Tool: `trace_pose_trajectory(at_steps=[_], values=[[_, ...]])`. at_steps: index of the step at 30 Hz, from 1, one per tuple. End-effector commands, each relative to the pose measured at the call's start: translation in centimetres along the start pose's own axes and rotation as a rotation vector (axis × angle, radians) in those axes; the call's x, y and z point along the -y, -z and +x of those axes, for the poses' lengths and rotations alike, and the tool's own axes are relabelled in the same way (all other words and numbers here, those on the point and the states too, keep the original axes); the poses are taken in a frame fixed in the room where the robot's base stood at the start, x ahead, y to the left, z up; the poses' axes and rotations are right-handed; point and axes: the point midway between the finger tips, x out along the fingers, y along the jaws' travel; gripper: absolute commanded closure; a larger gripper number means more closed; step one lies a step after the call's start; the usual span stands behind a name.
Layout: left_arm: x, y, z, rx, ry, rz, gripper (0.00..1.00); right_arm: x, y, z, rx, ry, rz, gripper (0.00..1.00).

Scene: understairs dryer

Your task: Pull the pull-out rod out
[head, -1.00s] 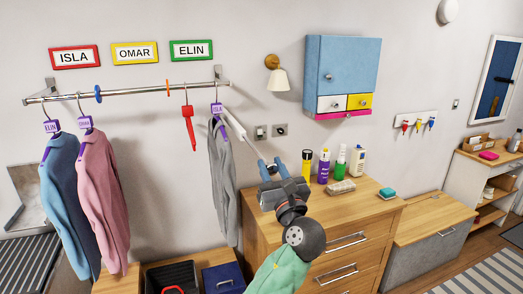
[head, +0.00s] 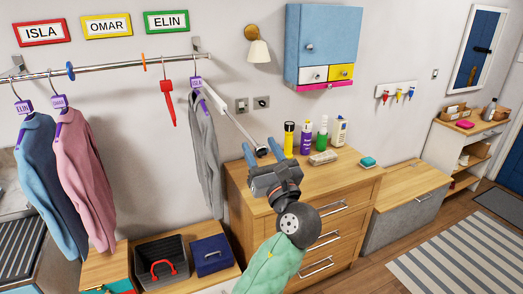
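The pull-out rod (head: 242,130) comes out from the wall beside the grey hanging garment. It has a white sleeve (head: 213,99), a thinner metal part and a round end knob (head: 262,151). My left gripper (head: 262,150) is at this end, above the chest of drawers. Its two blue fingers are spread apart, with the knob showing between them and a gap visible on either side. Whether a finger touches the knob I cannot tell. My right gripper is not in view.
A wooden chest of drawers (head: 340,186) stands below, with several bottles (head: 305,138) at its back. A grey garment (head: 206,150) hangs left of the rod. A blue cabinet (head: 325,45) hangs above right. The floor (head: 400,250) at right is mostly clear.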

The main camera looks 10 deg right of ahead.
Motion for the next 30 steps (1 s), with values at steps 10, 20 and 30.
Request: trace_pose_trajectory(at_steps=[10,20,30], values=[[0.0,0.1,-1.5,-0.002,0.002,0.000,0.51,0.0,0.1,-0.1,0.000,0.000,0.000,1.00],[0.0,0.1,-6.4,-0.002,0.001,0.000,0.51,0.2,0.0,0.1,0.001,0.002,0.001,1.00],[0.0,0.0,-7.8,-0.001,0.000,0.000,0.51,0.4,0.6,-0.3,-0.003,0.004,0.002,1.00]])
